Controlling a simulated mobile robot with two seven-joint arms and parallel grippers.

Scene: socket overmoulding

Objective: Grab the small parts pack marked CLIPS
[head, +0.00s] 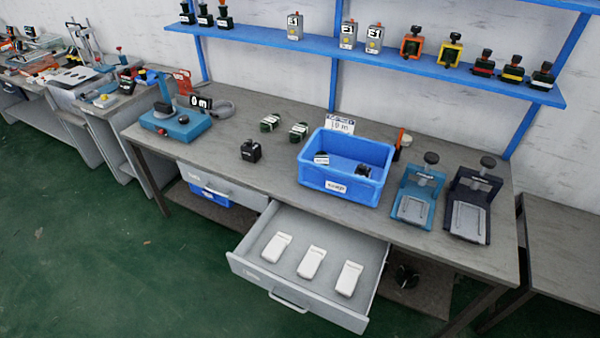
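Three white packs lie in a row in an open grey drawer under the workbench: a left pack (276,248), a middle pack (311,263) and a right pack (349,278). They lie apart from each other. I cannot read any marking on them, so I cannot tell which, if any, is marked CLIPS. The drawer (255,272) is pulled out towards the front, with its handle (288,302) on the front panel. Neither of my grippers is in view.
On the workbench (225,160) stand a blue bin (340,187) with small items inside, a teal fixture (417,193), a dark fixture (471,203), a black block (251,150) and a blue device (176,125). A blue shelf (380,59) runs above. Green floor is clear in front.

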